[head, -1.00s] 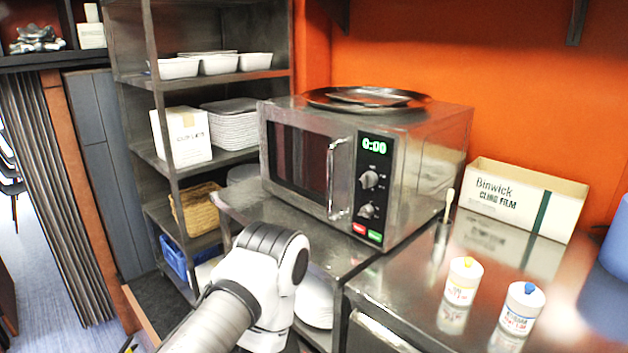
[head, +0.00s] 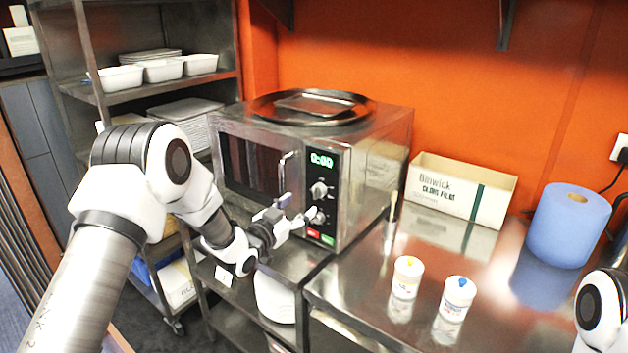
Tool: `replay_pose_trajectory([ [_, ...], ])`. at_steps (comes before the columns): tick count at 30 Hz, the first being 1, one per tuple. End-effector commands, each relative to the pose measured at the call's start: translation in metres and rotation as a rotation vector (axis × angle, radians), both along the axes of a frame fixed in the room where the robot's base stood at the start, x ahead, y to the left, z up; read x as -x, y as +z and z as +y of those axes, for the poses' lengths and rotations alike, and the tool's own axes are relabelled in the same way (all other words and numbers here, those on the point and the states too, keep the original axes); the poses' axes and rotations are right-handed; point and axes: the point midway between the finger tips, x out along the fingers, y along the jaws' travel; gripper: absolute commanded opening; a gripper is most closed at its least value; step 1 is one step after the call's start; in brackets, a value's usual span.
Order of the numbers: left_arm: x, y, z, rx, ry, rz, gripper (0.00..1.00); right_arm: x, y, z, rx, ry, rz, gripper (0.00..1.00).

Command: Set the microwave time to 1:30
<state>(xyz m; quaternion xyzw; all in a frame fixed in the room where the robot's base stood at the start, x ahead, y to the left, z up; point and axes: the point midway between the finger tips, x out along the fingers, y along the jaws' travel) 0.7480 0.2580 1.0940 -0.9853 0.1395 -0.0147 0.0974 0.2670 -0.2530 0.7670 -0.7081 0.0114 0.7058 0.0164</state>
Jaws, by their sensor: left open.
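The steel microwave (head: 375,170) stands on the steel counter with its door closed. Its green display (head: 321,160) reads 0:00. Below are an upper knob (head: 319,190) and a lower knob (head: 317,215), then a red button (head: 313,233) and a green button (head: 328,239). My left gripper (head: 297,210) is open in front of the door's lower right corner, just left of the lower knob. I cannot tell whether a fingertip touches the knob. The door handle (head: 283,172) is partly hidden by the gripper. My right gripper is out of frame; only part of that arm shows at the right edge.
A cling film box (head: 440,190), two white tubs with yellow (head: 407,278) and blue (head: 456,292) tops, and a blue paper roll (head: 562,228) stand to the right. A shelf rack (head: 90,90) stands left.

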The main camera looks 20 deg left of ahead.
Motion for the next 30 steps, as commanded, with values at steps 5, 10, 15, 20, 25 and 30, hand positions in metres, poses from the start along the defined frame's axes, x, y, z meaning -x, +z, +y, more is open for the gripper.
replay_pose_trajectory([
  [5, -0.019, 0.004, -0.005, -0.003, -0.002, -0.006, 0.65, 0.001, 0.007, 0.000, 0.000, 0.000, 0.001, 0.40],
  [10, -0.051, 0.004, -0.015, -0.001, -0.001, -0.004, 0.65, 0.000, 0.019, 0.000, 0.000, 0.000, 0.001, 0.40],
  [15, -0.072, 0.002, -0.020, 0.000, 0.000, -0.002, 0.65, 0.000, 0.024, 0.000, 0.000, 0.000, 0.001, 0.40],
  [20, -0.075, 0.000, -0.021, 0.001, 0.001, -0.001, 0.65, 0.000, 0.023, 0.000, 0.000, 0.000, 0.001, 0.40],
  [25, -0.075, 0.000, -0.021, 0.001, 0.001, 0.000, 0.44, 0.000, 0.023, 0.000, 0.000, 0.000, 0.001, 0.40],
  [30, -0.075, 0.000, -0.021, 0.001, 0.001, -0.001, 0.05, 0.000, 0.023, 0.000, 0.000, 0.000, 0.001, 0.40],
])
